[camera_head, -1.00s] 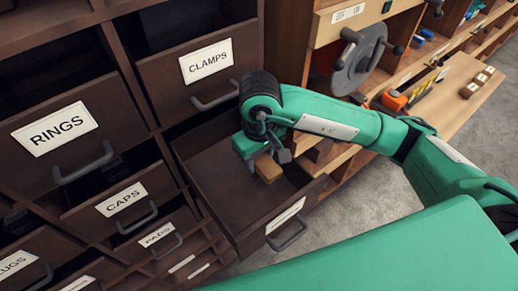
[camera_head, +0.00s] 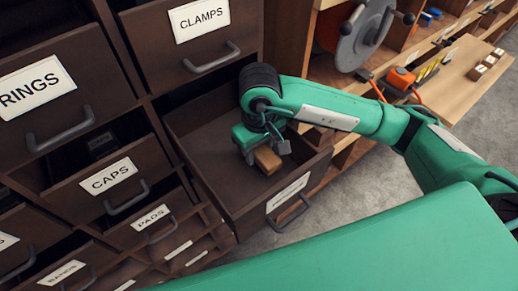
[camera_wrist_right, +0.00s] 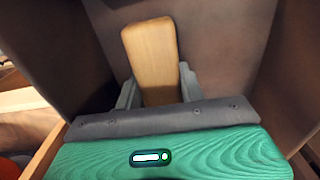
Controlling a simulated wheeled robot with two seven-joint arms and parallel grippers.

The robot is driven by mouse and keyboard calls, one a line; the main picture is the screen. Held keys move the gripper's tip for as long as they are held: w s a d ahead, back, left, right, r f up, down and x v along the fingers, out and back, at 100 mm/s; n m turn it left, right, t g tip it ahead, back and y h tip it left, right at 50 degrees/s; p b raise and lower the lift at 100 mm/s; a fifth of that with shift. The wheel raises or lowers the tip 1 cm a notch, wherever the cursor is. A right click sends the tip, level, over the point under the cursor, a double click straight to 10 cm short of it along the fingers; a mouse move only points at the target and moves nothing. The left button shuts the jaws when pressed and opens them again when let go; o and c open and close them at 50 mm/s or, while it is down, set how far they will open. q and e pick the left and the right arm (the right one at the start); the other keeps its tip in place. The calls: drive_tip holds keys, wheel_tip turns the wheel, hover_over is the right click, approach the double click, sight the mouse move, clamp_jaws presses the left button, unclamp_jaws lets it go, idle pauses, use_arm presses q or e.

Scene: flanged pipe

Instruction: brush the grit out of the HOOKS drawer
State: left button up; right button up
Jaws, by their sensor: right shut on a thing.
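A dark brown drawer (camera_head: 236,212) is pulled out below the CLAMPS drawer (camera_head: 205,45). The label on its front (camera_head: 288,192) is too slanted to read with certainty. My right gripper (camera_head: 258,160) reaches down inside this drawer. It is shut on a tan wooden brush (camera_head: 268,160), whose block also shows between the fingers in the right wrist view (camera_wrist_right: 150,55). The brush's bristles are hidden, and I cannot tell whether it touches the drawer floor. No grit can be made out on the bare floor in view. My left gripper is not in view.
Drawers labelled RINGS (camera_head: 38,90), CAPS (camera_head: 108,178) and PADS (camera_head: 150,217) stand at the left, some partly open. A grey reel (camera_head: 365,35) and an orange tool (camera_head: 400,78) are at the upper right. Grey floor lies clear at the right.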

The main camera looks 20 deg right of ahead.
idle(0.4)
drive_tip(key=shift+f+b, duration=0.6)
drive_tip(key=shift+b, duration=0.5)
